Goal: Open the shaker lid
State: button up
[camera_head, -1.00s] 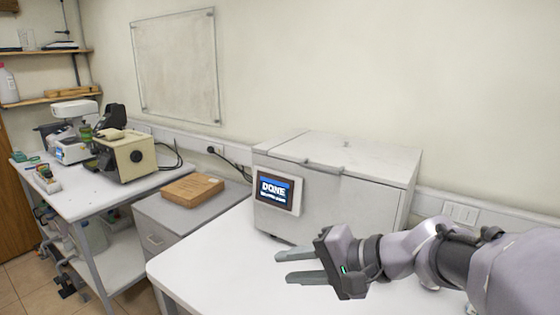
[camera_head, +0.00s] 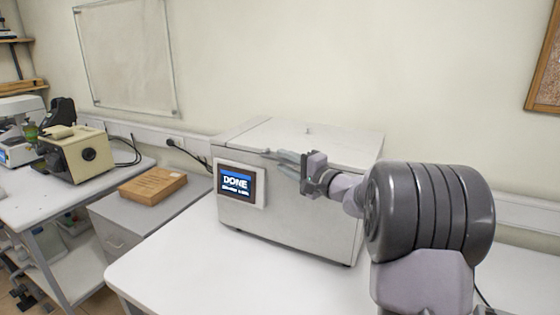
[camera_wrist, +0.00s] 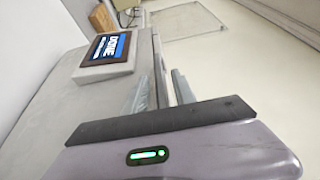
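The shaker (camera_head: 290,215) is a white box on the white table, with a screen (camera_head: 236,183) reading DONE on its front left.
The white table (camera_head: 180,270) has free room in front of the shaker. A wooden box (camera_head: 153,185) sits on a grey cabinet to the left. A beige instrument (camera_head: 78,155) stands on the bench further left. A wall (camera_head: 440,80) is close behind.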

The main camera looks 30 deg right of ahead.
jog(key=shift+x, duration=1.15)
grip_shut()
dwell(0.5)
